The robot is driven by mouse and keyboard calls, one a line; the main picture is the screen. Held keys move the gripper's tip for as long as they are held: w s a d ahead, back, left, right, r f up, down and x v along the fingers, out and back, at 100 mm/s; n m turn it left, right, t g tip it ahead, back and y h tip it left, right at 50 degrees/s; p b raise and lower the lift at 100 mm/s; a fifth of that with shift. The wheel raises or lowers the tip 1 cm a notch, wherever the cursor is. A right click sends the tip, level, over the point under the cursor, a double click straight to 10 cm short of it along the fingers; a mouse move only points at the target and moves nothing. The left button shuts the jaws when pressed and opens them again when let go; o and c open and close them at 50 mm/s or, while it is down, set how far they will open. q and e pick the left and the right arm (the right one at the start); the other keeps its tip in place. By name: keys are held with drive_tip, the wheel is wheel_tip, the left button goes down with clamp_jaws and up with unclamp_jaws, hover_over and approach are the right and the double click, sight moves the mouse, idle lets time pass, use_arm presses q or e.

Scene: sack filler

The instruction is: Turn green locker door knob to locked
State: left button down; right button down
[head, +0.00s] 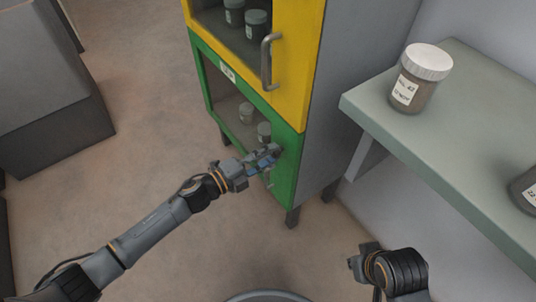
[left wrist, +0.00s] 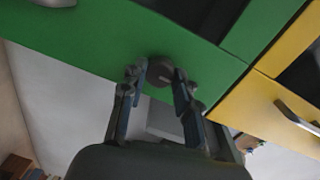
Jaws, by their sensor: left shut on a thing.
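The green locker door (head: 288,165) is the lower door of a cabinet and looks closed. It fills the upper part of the left wrist view (left wrist: 110,32). Its round dark knob (left wrist: 161,72) sits between the fingers of my left gripper (left wrist: 165,82). The left gripper is shut on the knob, and in the head view this gripper (head: 268,158) covers most of it. I cannot read the knob's lock position. My right gripper (head: 357,262) is low at the right, away from the cabinet, and its jaws are too unclear to judge.
A yellow door (head: 297,50) with a metal handle (head: 267,62) is above the green one. A pale shelf (head: 460,110) holding a lidded jar (head: 418,80) juts out at the right. A dark grey block (head: 50,120) stands at the left. The floor between is clear.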

use_arm(q)
drive_tip(key=c, duration=1)
unclamp_jaws()
drive_tip(key=v, duration=1.2)
